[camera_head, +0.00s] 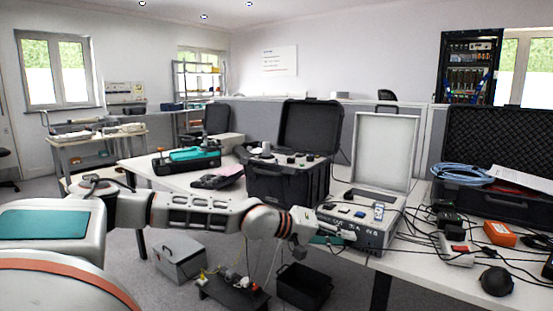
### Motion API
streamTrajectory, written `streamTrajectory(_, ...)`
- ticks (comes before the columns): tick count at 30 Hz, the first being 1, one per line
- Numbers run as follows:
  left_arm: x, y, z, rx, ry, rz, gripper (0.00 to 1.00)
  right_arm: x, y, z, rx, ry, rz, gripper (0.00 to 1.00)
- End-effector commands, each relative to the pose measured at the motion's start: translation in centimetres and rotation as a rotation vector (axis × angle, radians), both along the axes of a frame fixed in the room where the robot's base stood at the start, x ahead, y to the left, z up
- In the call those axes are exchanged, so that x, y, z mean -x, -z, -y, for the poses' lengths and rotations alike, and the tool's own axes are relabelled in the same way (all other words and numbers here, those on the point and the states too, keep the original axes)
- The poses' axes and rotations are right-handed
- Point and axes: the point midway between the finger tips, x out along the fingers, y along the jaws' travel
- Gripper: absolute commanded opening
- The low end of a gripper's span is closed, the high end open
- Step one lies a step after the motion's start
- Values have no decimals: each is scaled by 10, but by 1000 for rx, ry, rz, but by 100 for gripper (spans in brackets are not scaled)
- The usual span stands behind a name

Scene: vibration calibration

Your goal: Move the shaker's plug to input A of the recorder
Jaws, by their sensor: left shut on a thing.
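My left arm reaches across from the left. Its gripper (305,240) is at the left end of the front face of a grey instrument case with a raised lid (371,240), which looks like the recorder. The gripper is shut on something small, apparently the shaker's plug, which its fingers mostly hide. I cannot tell whether the plug touches a socket. The front face carries lettering and sockets too small to read, so I cannot pick out input A. I cannot identify the shaker for certain. My right gripper is not in view.
A black case with an open lid (283,186) stands left of the grey case. Cables, a black mouse-like object (496,281) and an orange box (499,234) crowd the table at right. Below are a grey box (181,259), a black crate (304,287) and a low stand (233,293).

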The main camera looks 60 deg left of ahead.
Motion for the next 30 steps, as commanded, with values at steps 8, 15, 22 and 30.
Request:
streamTrajectory(8, -3, -15, 1, -9, 5, 26, 18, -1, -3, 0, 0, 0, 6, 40)
streamTrajectory(15, -2, -10, 0, -8, 2, 19, 34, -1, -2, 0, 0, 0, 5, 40)
streamTrajectory(22, -2, -6, -2, -8, -2, 10, 34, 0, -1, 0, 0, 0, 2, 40)
streamTrajectory(30, -1, -2, -3, -8, -4, 4, 34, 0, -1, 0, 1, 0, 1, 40)
